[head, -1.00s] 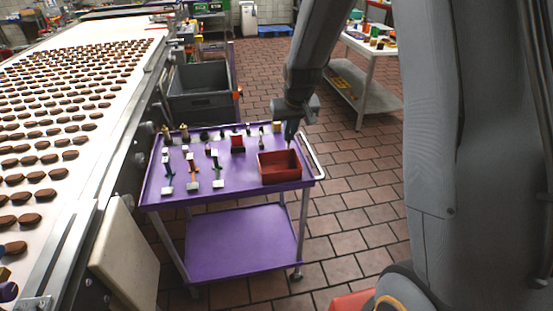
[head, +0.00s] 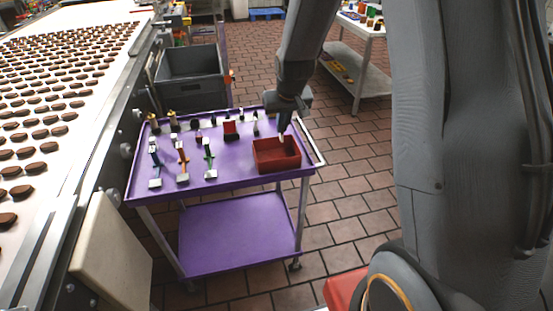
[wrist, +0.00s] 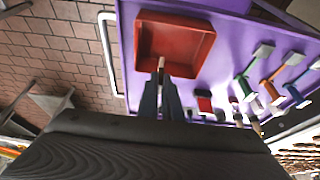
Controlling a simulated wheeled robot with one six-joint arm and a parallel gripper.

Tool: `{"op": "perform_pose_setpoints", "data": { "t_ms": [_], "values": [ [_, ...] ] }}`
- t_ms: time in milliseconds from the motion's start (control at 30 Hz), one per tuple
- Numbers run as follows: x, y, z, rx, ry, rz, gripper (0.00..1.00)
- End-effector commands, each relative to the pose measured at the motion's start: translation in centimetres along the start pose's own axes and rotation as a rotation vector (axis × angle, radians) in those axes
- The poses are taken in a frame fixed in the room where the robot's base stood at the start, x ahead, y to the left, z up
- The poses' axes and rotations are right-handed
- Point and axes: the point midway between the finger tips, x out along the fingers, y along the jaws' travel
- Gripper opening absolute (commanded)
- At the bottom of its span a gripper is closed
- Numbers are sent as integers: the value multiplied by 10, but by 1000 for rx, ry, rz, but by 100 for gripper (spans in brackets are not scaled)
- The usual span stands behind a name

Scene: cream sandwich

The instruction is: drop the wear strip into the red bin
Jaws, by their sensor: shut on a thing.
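The red bin (head: 277,160) stands on the right end of the purple cart's top, and it also shows in the wrist view (wrist: 180,28). My gripper (head: 283,135) is over the bin's back part, pointing down. In the wrist view my gripper (wrist: 161,72) is shut on a small pale strip, the wear strip (wrist: 161,63), whose tip shows against the bin's inside. Most of the strip is hidden between the fingers. I cannot tell its exact height over the bin floor.
The purple cart (head: 225,165) carries several coloured tools on stands left of the bin. A conveyor with brown biscuits (head: 50,105) runs at left. A grey crate (head: 192,75) stands behind the cart, and a white table (head: 362,50) at the back right.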

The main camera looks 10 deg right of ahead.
Motion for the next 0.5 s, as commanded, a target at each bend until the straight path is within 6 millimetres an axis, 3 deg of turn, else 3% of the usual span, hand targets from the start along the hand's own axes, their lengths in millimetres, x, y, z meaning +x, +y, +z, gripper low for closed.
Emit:
{"op": "perform_pose_setpoints", "data": {
  "t_ms": [300, 433, 500],
  "values": [
    [3, 1, 1, 2, 1, 1, 0],
    [3, 1, 1, 2, 1, 1, 25],
    [3, 1, 1, 1, 1, 1, 27]
  ]
}}
